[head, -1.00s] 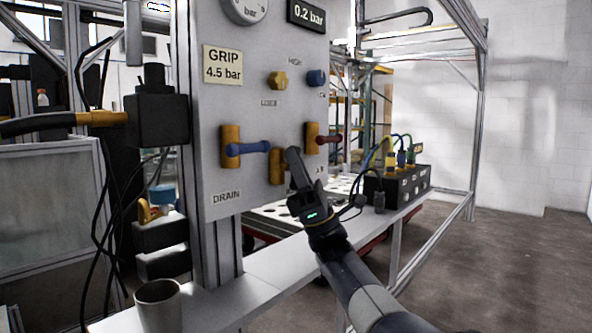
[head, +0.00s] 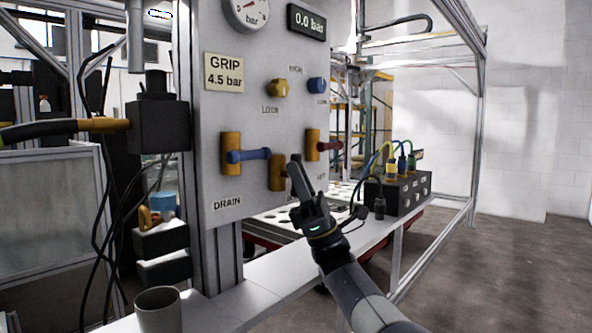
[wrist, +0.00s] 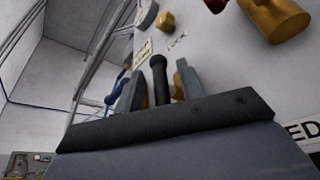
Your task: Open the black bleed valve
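The grey panel (head: 262,110) carries an orange valve body (head: 277,173) low in the middle. Its handle is mostly hidden behind my gripper (head: 296,163) in the head view. In the wrist view a black round-ended handle (wrist: 161,88) stands between the two fingers of my gripper (wrist: 158,70), one on each side. The fingers are apart, with narrow gaps beside the handle; I cannot tell whether either touches it. Part of a label ending in "ED" (wrist: 302,131) shows at lower right. The panel's digital display (head: 307,21) reads 0.0 bar.
A blue-handled valve (head: 248,155) marked DRAIN is at left, a red-handled one (head: 329,146) at right. A yellow knob (head: 278,87) and a blue knob (head: 317,85) sit above. A black box with cables (head: 401,193) and a grey cup (head: 158,311) stand on the ledge.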

